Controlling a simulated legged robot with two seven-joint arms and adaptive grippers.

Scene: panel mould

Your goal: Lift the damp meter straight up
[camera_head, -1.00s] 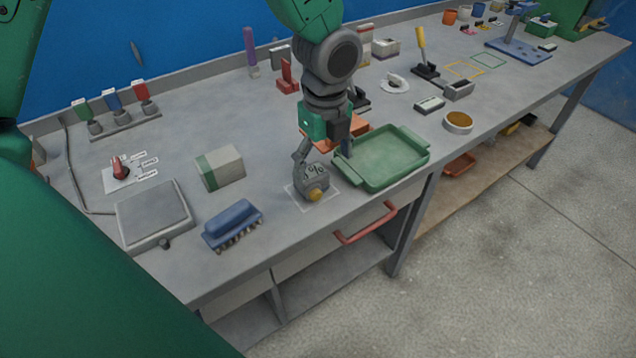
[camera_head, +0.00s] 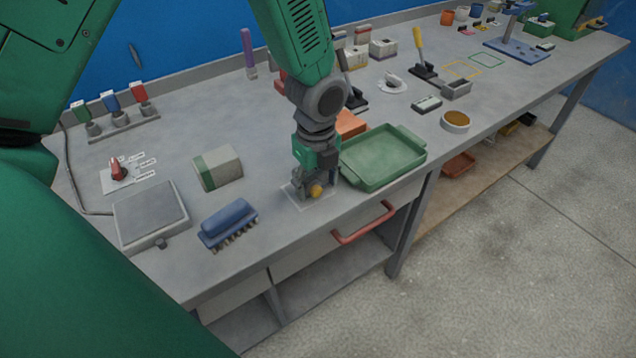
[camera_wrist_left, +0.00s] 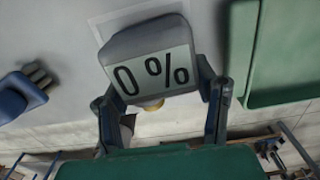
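The damp meter (camera_wrist_left: 150,65) is a grey block with a pale face reading "0 %", seen large between the fingers in the left wrist view. In the head view the meter (camera_head: 315,190) is mostly hidden by my gripper, with its yellow knob showing. It stands on a white-outlined square near the bench's front edge. My left gripper (camera_head: 315,178) is lowered over it. In the left wrist view my fingers (camera_wrist_left: 162,95) flank the meter closely. No clear gap shows, and I cannot tell whether they press on it. My right gripper is out of view.
A green tray (camera_head: 382,158) stands close to the right of the gripper. A blue brush (camera_head: 228,222), a grey-green block (camera_head: 218,168) and a flat grey scale (camera_head: 151,215) lie to the left. A red drawer handle (camera_head: 363,223) juts out below the bench edge.

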